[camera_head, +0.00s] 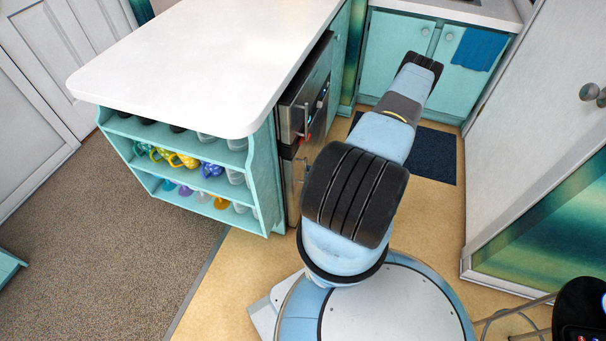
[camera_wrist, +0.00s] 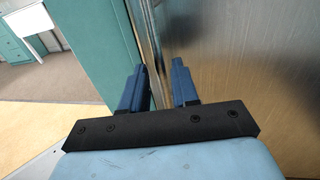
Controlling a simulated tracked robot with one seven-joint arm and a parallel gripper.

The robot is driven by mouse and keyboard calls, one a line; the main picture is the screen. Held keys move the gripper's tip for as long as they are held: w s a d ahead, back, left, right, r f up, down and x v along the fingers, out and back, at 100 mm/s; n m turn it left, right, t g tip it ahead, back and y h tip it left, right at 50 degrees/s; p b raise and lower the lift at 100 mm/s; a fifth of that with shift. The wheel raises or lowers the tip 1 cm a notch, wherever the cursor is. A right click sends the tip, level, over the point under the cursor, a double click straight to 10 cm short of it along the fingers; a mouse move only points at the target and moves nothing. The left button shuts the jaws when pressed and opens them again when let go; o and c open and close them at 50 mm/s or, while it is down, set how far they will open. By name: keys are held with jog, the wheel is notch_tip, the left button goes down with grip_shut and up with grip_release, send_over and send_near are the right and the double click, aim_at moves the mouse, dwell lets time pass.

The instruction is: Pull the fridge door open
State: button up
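A tall brushed-metal front (camera_wrist: 235,60), which looks like the fridge door, fills the right of the wrist view. A bright vertical metal strip (camera_wrist: 149,40) runs down its left side; I cannot tell whether it is a handle or the door's edge. My gripper (camera_wrist: 162,78) has its two blue fingers apart, one on each side of the strip's lower end as seen. Contact cannot be made out. In the head view my arm hides the gripper. A steel-fronted appliance (camera_head: 291,185) shows in the island's side, partly behind my arm; its lower front is mostly hidden.
The white-topped island (camera_head: 210,50) has open shelves of mugs (camera_head: 175,158) at its end. Teal cabinets (camera_head: 395,45) with a blue towel (camera_head: 479,48) stand at the back. A dark mat (camera_head: 432,155) lies before them. A black stool (camera_head: 580,305) is at lower right.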

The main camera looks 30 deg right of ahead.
jog(key=shift+x, duration=1.3)
grip_shut()
